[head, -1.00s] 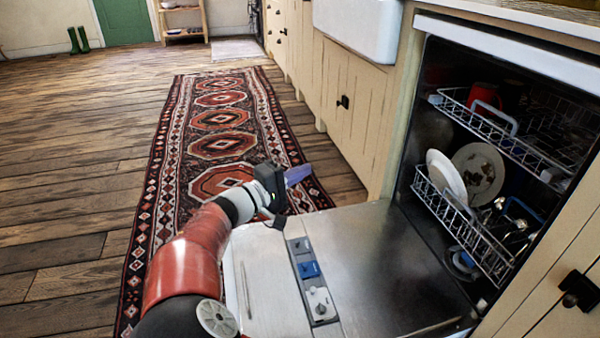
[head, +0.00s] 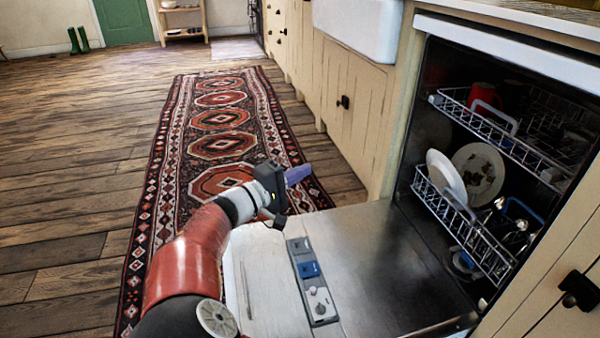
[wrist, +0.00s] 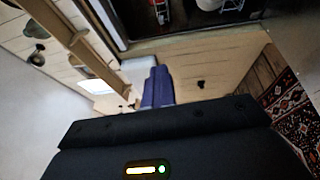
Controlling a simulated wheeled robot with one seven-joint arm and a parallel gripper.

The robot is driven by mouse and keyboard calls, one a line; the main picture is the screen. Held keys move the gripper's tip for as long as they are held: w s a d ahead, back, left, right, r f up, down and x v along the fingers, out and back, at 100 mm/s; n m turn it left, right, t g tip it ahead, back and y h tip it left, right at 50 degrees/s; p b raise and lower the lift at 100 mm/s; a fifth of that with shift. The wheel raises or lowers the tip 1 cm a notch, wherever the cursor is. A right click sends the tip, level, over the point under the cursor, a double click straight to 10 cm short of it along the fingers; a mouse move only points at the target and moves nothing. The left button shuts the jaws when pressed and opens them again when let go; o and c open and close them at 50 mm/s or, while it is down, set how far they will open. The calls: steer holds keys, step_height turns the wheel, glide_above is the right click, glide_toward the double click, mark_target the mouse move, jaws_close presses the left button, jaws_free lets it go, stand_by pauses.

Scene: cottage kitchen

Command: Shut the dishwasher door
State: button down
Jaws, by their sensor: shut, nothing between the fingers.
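The dishwasher door (head: 385,262) is folded down flat, open, in the head view. Its inner face is bare metal, with a detergent panel (head: 314,280) near the left end. The dishwasher cavity (head: 440,90) stands open at the right, and its front also shows at the top of the wrist view. My gripper (head: 298,174) is shut and empty, above the rug just beyond the door's far left corner. Its purple fingers (wrist: 158,86) lie together in the wrist view. My arm hides part of the door's left edge.
The upper rack (head: 520,140) holds a red mug, and the lower rack (head: 465,230) holds plates and other dishes. Both sit inside the cavity. Cream cabinets (head: 350,120) and a white sink (head: 358,28) line the right. A patterned rug (head: 222,120) and open wooden floor lie to the left.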

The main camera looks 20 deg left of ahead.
steer(key=c, duration=1.5)
jaws_free()
steer(key=shift+o, duration=0.2)
steer(key=v, duration=0.7)
steer(key=shift+s+a+p, duration=0.25)
steer(key=shift+s+p, duration=0.05)
steer(key=shift+p, duration=0.15)
steer(key=shift+f, duration=0.1)
steer(key=shift+c, duration=0.2)
